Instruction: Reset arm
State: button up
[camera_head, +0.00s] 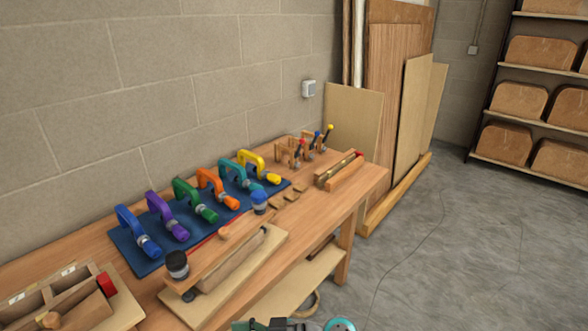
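Part of my arm shows at the bottom edge of the head view as teal and dark grey pieces. My gripper's fingers are not in the picture. Most of the arm is cut off by the frame. The arm part is in front of the workbench (362,190), near its lower shelf (300,285).
Colored clamps, including a yellow one (252,163), lie on a blue mat (128,251). A pale board (272,250) carries a wooden form. A wooden tray (125,310) is at lower left. Panels (410,110) lean behind. The floor (460,260) at right is clear.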

jog(key=s+d+f+m+t+h, duration=0.4)
jog(key=s+d+f+m, duration=0.1)
jog(key=d+f, duration=0.25)
jog(key=s+d+f+m+t+h, duration=0.35)
jog(key=d+f+m, duration=0.2)
jog(key=f, duration=0.35)
jog(key=s+d+m+t+h, duration=0.3)
jog(key=s+d+t+h, duration=0.15)
jog(key=s+d, duration=0.65)
jog(key=s+d+r+t+h, duration=0.1)
jog(key=s+d+r+h, duration=0.1)
jog(key=s+r, duration=0.5)
jog(key=s+d+r+t+h, duration=0.1)
jog(key=s+d+r+h, duration=0.1)
jog(key=s+d+r, duration=0.3)
jog(key=s+r, duration=0.3)
jog(key=r, duration=0.1)
jog(key=shift+s+r+m+t+h, duration=0.15)
jog(key=shift+m+t+h, duration=0.15)
jog(key=shift+m, duration=0.05)
